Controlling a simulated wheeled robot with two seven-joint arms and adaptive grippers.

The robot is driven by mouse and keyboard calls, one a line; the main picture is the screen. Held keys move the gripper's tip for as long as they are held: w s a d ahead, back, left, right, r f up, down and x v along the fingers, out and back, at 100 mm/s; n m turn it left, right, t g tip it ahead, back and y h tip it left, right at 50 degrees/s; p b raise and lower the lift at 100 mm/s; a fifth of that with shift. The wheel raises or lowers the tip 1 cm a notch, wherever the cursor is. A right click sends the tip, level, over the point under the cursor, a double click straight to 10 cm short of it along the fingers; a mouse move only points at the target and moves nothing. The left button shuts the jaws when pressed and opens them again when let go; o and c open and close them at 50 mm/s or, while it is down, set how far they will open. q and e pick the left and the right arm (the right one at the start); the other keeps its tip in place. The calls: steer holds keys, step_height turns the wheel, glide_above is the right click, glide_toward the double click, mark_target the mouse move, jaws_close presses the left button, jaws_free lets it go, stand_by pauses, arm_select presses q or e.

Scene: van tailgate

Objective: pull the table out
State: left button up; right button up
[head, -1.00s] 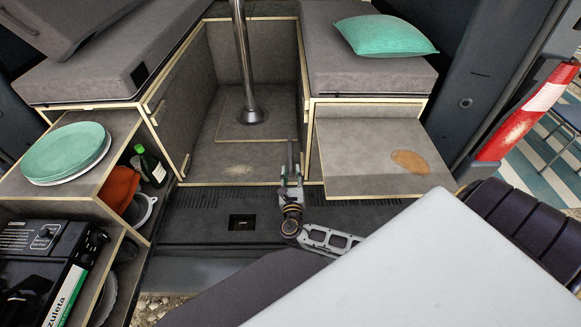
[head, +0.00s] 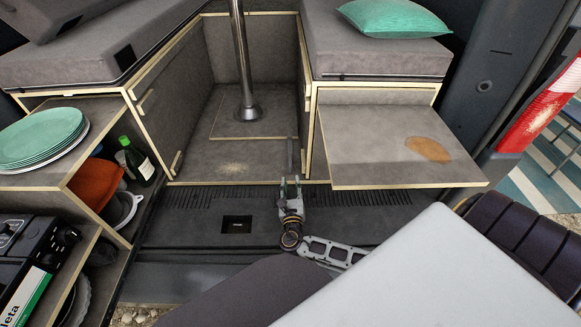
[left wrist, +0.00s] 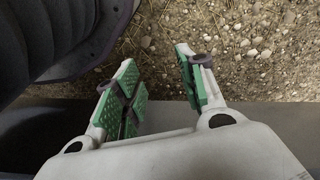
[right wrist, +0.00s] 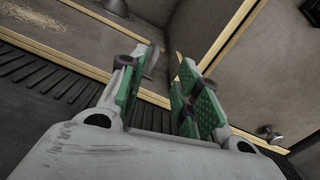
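The table (head: 365,145) is a grey panel with pale wooden edges and a brown oval patch on top. In the head view it sticks out from under the right bench, level and toward me. My right gripper (head: 290,182) is left of the table, low at the edge of the van floor, and apart from the table's front edge. In the right wrist view its fingers (right wrist: 160,88) are spread, with nothing clearly held between them. My left gripper (left wrist: 162,85) is outside the head view. In the left wrist view it is open and empty above gravel.
A metal post (head: 242,60) stands in the central footwell. A green pillow (head: 394,17) lies on the right bench. At left are stacked plates (head: 40,140), a bottle (head: 136,160) and a stove (head: 30,260).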

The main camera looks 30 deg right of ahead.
mark_target(291, 167)
arm_select(q)
steer(key=shift+w+d+r+b, duration=0.1)
steer(key=shift+w+r+b, duration=0.05)
steer(key=shift+r+b, duration=0.15)
steer(key=shift+w+r+b, duration=0.15)
steer(key=shift+r, duration=0.25)
arm_select(e)
steer(key=shift+f, duration=0.75)
steer(key=shift+w, duration=0.1)
steer(key=b+x, duration=0.2)
steer(key=x, duration=0.9)
steer(key=shift+w+d, duration=0.3)
steer(key=shift+b+x, duration=0.35)
steer(key=shift+x, duration=0.5)
arm_select(q)
steer(key=shift+t+h, duration=0.3)
steer(key=r, duration=0.1)
steer(key=d+r, duration=0.1)
steer(key=r, duration=0.3)
steer(key=shift+w+d+r, duration=0.15)
steer(key=shift+w+r, duration=0.1)
steer(key=shift+w, duration=0.1)
steer(key=shift+s, duration=0.1)
arm_select(e)
steer(key=shift+c, duration=0.6)
arm_select(q)
steer(key=shift+f, duration=0.15)
arm_select(e)
jaws_close()
